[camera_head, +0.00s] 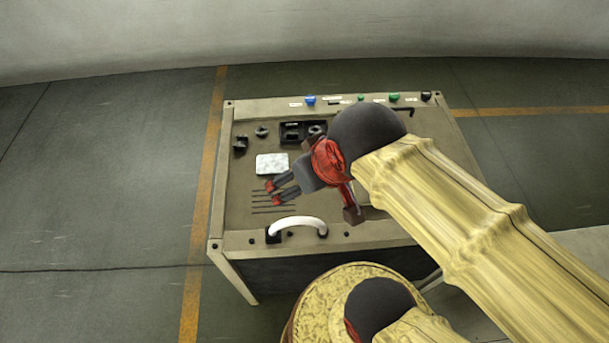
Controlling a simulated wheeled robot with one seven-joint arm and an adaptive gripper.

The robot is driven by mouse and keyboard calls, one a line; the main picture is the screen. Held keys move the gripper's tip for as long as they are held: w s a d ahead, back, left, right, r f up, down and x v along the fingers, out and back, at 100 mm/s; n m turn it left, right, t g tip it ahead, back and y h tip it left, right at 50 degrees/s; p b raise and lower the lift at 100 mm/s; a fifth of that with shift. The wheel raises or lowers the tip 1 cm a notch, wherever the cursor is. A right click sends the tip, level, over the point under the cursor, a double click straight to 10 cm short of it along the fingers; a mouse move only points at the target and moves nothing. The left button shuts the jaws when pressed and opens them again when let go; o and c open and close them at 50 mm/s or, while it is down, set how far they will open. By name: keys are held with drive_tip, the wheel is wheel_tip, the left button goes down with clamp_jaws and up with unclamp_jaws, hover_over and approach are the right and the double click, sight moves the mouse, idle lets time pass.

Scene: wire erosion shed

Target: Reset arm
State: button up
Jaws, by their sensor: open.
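My gripper (272,192) is at the end of my arm, over the middle of a workbench top (232,215). Its two red-tipped fingers point left and stand apart, with nothing seen between them. Just above the fingers in the picture is a small pale square block (272,164). Several thin dark rods or slots (268,209) show beside and below the fingertips. I cannot tell how high the gripper is above the bench. My arm hides the right part of the bench top.
A white curved handle (298,223) stands at the bench's front edge. A black block (292,132) and small dark parts (240,146) lie toward the back. Coloured knobs (310,100) line the back edge. Open floor (110,200) lies left of the bench; a pale wall (300,35) stands behind.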

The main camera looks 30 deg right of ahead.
wheel_tip(320, 180, down, 7)
drive_tip(key=b, duration=0.6)
drive_tip(key=shift+r+b, duration=0.15)
drive_tip(key=shift+b, duration=0.25)
